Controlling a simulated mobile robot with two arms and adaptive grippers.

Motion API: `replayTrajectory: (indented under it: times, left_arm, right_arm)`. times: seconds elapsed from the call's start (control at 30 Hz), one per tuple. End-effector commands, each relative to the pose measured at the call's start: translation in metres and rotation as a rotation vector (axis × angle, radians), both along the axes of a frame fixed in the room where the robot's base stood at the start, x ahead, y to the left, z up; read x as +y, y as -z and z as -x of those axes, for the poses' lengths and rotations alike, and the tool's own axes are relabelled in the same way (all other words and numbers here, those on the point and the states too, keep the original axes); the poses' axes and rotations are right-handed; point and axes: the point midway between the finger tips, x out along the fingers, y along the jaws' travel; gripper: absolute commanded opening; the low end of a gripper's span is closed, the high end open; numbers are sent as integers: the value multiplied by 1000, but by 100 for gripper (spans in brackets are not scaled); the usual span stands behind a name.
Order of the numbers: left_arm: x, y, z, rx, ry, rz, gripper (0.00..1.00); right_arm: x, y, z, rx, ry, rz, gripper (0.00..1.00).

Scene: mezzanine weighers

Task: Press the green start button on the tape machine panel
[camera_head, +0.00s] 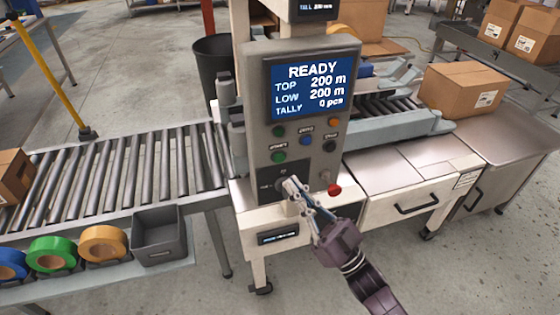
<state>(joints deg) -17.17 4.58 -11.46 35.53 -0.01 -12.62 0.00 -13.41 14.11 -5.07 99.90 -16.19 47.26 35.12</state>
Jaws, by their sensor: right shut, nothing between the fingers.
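The tape machine panel (262,98) stands upright, with a blue screen (306,89) reading READY, TOP 200 m, LOW 200 m and TALLY 0 pcs. Two green buttons show at its left side, an upper green button (278,131) and a lower green button (278,156). A small blurred label that may read start lies between them; I cannot tell which it belongs to. My right gripper (289,184) is shut and empty, its fingertips below the lower green button, in front of a dark plate on the lower panel. My left gripper is not in view.
Beside the green buttons are orange (305,122), blue (305,140) and black (329,146) buttons. A red button (334,190) is right of my gripper. A roller conveyor (130,170) runs left; a carton (462,88) sits right. Tape rolls (50,254) and a grey bin (158,236) are front left.

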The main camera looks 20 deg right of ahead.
Motion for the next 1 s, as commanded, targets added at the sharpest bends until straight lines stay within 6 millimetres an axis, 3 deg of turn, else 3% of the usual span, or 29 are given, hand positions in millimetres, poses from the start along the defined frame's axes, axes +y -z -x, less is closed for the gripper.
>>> replayTrajectory:
  times: [0.2, 0.4, 1.0]
  left_arm:
    - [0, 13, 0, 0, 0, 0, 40]
    - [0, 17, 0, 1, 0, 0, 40]
    - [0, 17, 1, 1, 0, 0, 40]
  right_arm:
    - [1, 2, -31, -1, 1, -1, 0]
    - [2, 1, -48, 0, 0, 0, 0]
    - [2, 1, -52, 2, 0, -1, 0]
